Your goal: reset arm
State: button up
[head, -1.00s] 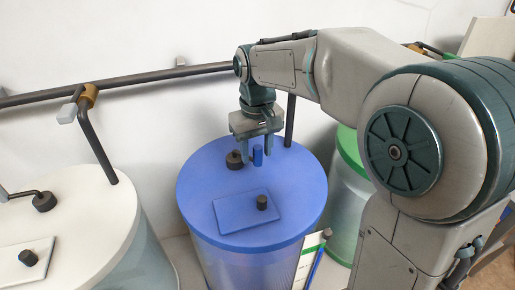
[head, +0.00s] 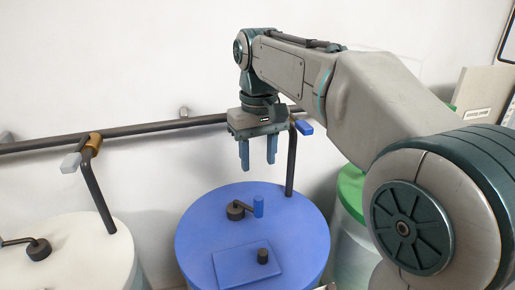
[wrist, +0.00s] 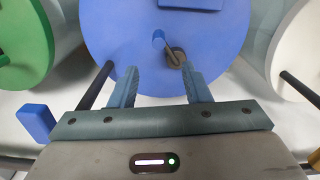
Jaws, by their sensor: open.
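My gripper (head: 258,154) is open and empty in the head view, pointing down above the back of the blue tank's lid (head: 195,250). Its two fingers also show in the wrist view (wrist: 160,90), apart, with the lid beyond them. A square hatch with a black knob (head: 263,256) is nearer the front of the lid.
A dark pipe (head: 150,130) runs along the wall behind the tanks. A blue valve lever (head: 304,127) is close to the right of my gripper. A white tank (head: 90,235) stands left, a green-lidded tank (head: 350,190) right. A pale binder or box (head: 480,95) is at far right.

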jog(key=shift+r, duration=0.7)
jog(key=s+d+f+m+t, duration=0.3)
jog(key=s+d+f+m, duration=0.2)
jog(key=s+d+f, duration=0.9)
notch_tip(320, 180, down, 4)
jog(key=s, duration=0.2)
jog(key=shift+s+d, duration=0.3)
